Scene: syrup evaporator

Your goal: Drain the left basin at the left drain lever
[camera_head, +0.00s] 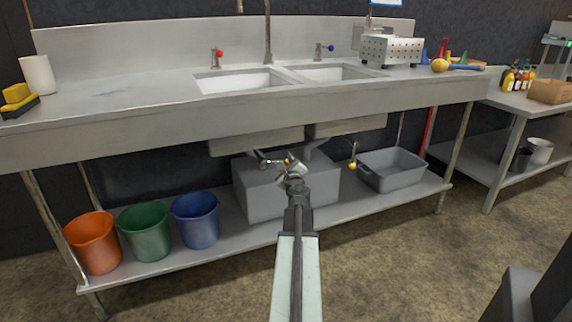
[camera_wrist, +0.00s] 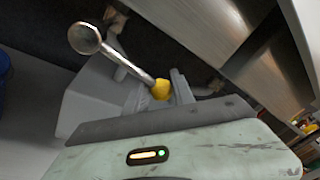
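The left basin (camera_head: 240,82) is set in the steel sink counter, and its inside bottom is hidden from me. Below it, the left drain lever (camera_head: 270,161) is a metal rod with a yellow knob. In the wrist view the lever (camera_wrist: 125,63) runs from a round metal end at upper left down to the yellow knob (camera_wrist: 161,89). My gripper (camera_head: 290,170) is under the sink at this knob. In the wrist view the knob lies at the grey fingers; I cannot tell whether they are closed on it.
The right basin (camera_head: 335,73) has its own lever with a yellow knob (camera_head: 352,165) below. A grey box (camera_head: 260,190) stands behind my gripper on the lower shelf. A grey tub (camera_head: 391,176) is at right; orange, green and blue buckets (camera_head: 195,219) are at left.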

